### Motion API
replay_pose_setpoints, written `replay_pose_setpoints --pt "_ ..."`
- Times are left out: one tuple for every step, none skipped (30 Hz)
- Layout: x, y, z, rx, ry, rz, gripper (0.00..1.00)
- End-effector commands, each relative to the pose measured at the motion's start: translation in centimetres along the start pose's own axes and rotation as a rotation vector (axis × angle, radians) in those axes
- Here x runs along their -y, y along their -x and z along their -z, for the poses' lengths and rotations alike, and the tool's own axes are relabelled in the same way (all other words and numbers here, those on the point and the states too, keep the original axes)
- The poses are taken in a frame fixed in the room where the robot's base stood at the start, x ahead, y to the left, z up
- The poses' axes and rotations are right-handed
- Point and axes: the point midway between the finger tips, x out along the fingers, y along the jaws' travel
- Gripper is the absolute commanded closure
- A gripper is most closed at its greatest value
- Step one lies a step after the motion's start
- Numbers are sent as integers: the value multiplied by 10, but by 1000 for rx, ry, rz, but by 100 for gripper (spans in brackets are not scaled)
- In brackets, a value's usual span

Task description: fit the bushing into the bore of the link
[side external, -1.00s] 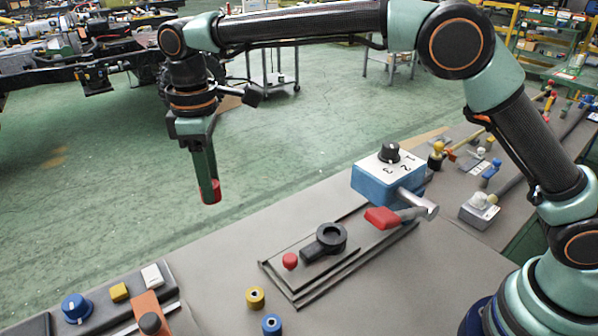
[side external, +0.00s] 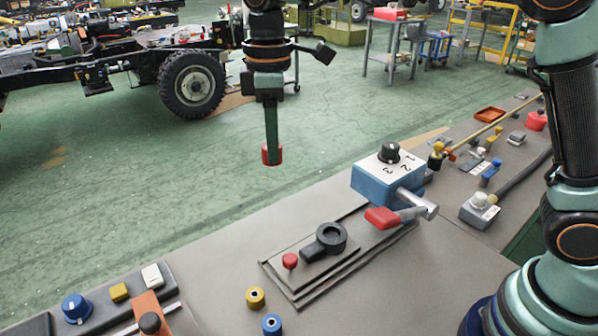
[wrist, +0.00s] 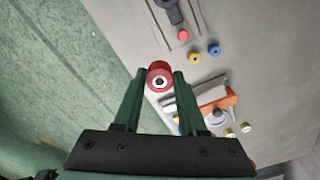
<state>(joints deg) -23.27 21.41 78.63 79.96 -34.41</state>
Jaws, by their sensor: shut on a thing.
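My gripper (side external: 271,149) is shut on a red bushing (side external: 272,156), held at its fingertips in the air beyond the bench's far edge. In the wrist view the bushing (wrist: 160,76) sits between the two green fingers, its hole showing. The black link (side external: 316,247) lies on a grey plate on the bench, with its ring-shaped end and bore toward the upper right. The bushing is apart from the link, up and left of it in the side view. The link (wrist: 173,12) is partly cut off at the top of the wrist view.
A red peg (side external: 290,261) stands by the link's narrow end. A blue box with a dial (side external: 388,178) and a red-handled lever (side external: 382,217) stand right of the link. Yellow (side external: 255,298) and blue (side external: 271,324) bushings lie in front of the plate. Several controls line the lower left.

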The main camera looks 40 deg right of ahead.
Motion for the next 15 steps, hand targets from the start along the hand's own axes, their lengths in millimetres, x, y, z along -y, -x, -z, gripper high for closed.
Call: replay_pose_setpoints --pt "-2 6 -18 -2 -2 -2 100" --pt "-3 7 -28 -3 1 -2 100" --pt "-4 10 -39 -4 4 -3 100" --pt "-4 11 -48 -4 6 -3 100" --pt "-4 11 -56 -3 8 -3 100" --pt "-3 12 -67 -3 12 -2 100" --pt "-3 13 -74 -3 12 -2 100" --pt "-2 13 -80 -3 16 -2 100" --pt "-1 13 -88 -2 17 -2 100" --pt "-1 13 -93 -1 19 -1 100" --pt "0 13 -97 -2 21 -2 100" --pt "1 13 -102 -1 23 -1 100" --pt "1 13 -105 -2 23 -2 100" --pt "2 13 -107 -1 24 -1 100" --pt "2 12 -110 -1 25 -1 100"
